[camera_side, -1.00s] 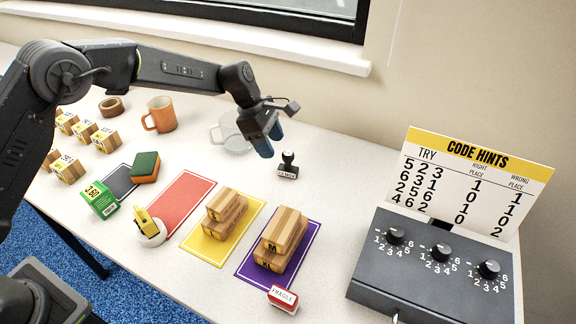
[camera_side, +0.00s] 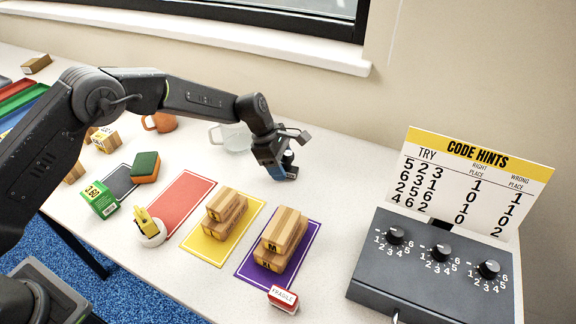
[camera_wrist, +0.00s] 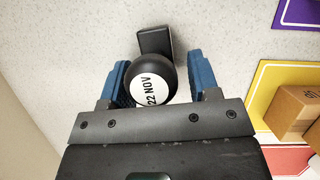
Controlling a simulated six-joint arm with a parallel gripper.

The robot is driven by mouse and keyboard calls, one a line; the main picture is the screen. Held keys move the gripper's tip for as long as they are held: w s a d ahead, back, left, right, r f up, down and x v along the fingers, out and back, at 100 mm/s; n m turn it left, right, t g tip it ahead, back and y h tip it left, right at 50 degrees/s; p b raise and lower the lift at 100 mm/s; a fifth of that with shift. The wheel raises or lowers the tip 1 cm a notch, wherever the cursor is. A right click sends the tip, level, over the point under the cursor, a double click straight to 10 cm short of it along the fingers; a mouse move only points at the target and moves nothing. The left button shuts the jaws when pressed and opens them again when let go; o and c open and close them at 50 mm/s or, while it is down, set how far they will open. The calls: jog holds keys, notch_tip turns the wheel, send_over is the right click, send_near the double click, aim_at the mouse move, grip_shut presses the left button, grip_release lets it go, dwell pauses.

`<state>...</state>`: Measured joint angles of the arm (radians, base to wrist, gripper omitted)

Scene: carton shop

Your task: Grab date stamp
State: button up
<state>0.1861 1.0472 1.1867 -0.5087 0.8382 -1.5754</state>
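The date stamp is black with a round knob marked "22 NOV" (camera_wrist: 152,86) and a dark oblong base, standing on the pale table. In the side view the stamp (camera_side: 291,172) is partly hidden behind my gripper (camera_side: 272,170). In the wrist view my gripper (camera_wrist: 158,65) has its blue fingers on either side of the knob. The knob is close to the left finger, and a gap shows to the right finger. My gripper is open.
A glass mug (camera_side: 234,137) stands just left of my gripper. The code-hints box (camera_side: 400,275) stands at right.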

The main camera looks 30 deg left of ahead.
jog(key=c, duration=0.9)
